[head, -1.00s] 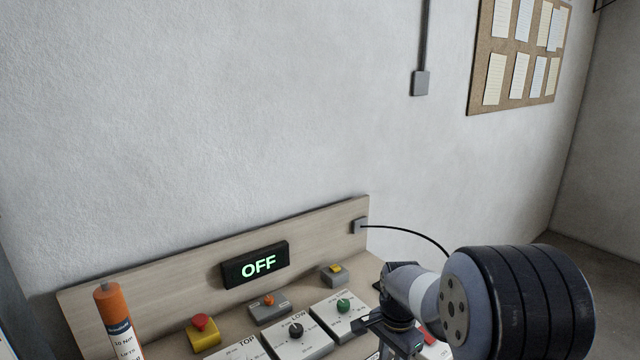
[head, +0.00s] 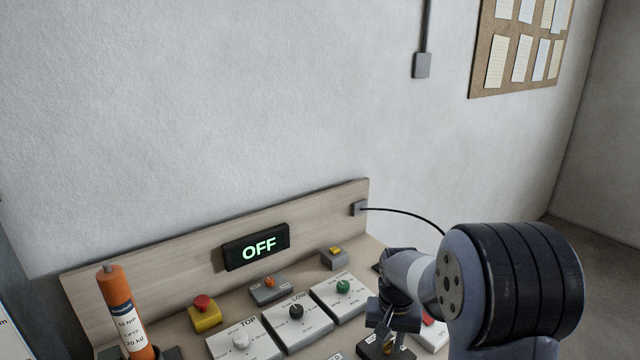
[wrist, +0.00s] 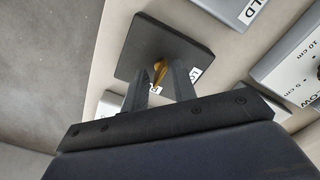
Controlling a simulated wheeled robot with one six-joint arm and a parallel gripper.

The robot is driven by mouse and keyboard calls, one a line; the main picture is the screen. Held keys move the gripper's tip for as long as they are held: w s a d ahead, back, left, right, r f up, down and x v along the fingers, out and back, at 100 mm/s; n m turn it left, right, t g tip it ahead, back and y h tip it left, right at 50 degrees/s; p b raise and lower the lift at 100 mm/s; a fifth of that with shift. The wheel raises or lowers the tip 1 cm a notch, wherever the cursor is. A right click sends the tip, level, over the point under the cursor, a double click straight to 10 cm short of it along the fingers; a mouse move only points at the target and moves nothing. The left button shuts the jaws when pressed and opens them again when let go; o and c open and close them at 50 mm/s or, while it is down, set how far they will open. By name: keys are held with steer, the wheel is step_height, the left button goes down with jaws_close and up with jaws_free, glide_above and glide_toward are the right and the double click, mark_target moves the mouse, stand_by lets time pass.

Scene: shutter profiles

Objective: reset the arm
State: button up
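My gripper (head: 390,328) hangs at the front right of the control panel, over a dark box (head: 378,348) with a small yellowish part. In the wrist view, my gripper's two dark fingers (wrist: 160,86) stand apart, with a small brass lever (wrist: 160,71) showing between their tips. The lever stands on a dark square plate (wrist: 168,42). I see a gap beside the lever and cannot tell whether either finger touches it. Labels near the plate are partly hidden by the fingers.
White dial boxes marked TOP (head: 243,343) and LOW (head: 297,313), a green-knobbed box (head: 342,290), a red button on a yellow base (head: 204,311) and an OFF display (head: 256,246) fill the panel. An orange tube (head: 122,305) stands left. A red-topped box (head: 431,333) sits near my arm.

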steer(key=n, duration=0.4)
steer(key=shift+n, duration=0.4)
steer(key=n, duration=0.4)
steer(key=shift+r+n, duration=0.3)
steer(key=shift+r, duration=0.6)
